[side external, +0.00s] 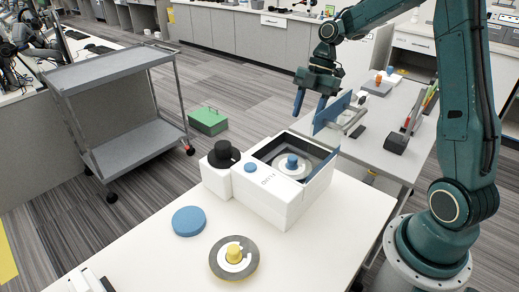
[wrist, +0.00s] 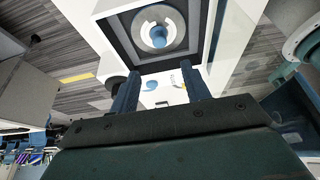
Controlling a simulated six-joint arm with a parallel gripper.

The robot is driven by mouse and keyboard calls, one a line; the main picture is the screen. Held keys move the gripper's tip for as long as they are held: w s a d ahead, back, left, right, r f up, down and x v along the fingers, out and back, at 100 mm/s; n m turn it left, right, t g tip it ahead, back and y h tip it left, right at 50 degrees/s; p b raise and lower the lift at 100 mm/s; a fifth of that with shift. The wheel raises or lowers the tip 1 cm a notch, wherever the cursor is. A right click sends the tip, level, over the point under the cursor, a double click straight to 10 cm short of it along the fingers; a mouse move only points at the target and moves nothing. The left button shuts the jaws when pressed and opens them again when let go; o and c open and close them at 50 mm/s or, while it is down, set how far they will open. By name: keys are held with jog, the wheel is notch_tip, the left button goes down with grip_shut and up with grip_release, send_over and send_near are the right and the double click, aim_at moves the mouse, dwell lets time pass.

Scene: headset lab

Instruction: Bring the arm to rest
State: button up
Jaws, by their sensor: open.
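My gripper (side external: 310,103) is open and empty, with its two blue fingers hanging above and behind the white machine (side external: 283,208). In the wrist view the open fingers (wrist: 158,90) point toward the same white machine (wrist: 104,8). The machine's blue lid (side external: 332,113) stands raised. Inside its dark well sits a pale disc with a blue knob (side external: 292,162), which also shows in the wrist view (wrist: 158,36). My gripper touches nothing that I can see.
On the white table (side external: 334,250) are a blue disc (side external: 188,221) and a grey disc with a yellow knob (side external: 234,257). A black knob (side external: 222,153) tops the machine's side. A grey cart (side external: 125,160) and a green box (side external: 208,120) stand left. A side table (side external: 405,160) holds small items.

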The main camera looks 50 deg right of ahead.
jog(key=s+d+r+m+h, duration=0.3)
jog(key=s+d+r+m, duration=0.2)
jog(key=d+m, duration=0.4)
jog(key=s+a+r+m+h, duration=0.2)
jog(key=s+r+m, duration=0.5)
jog(key=m, duration=0.4)
jog(key=s+a+n+t, duration=0.1)
jog(key=s+a, duration=0.3)
jog(key=a, duration=0.5)
jog(key=s+a+f+n+t, duration=0.1)
jog(key=s+a+t, duration=0.3)
jog(key=a, duration=0.5)
jog(key=shift+s+a+t+y, duration=0.25)
jog(key=shift+s+t+y, duration=0.05)
jog(key=shift+f, duration=0.1)
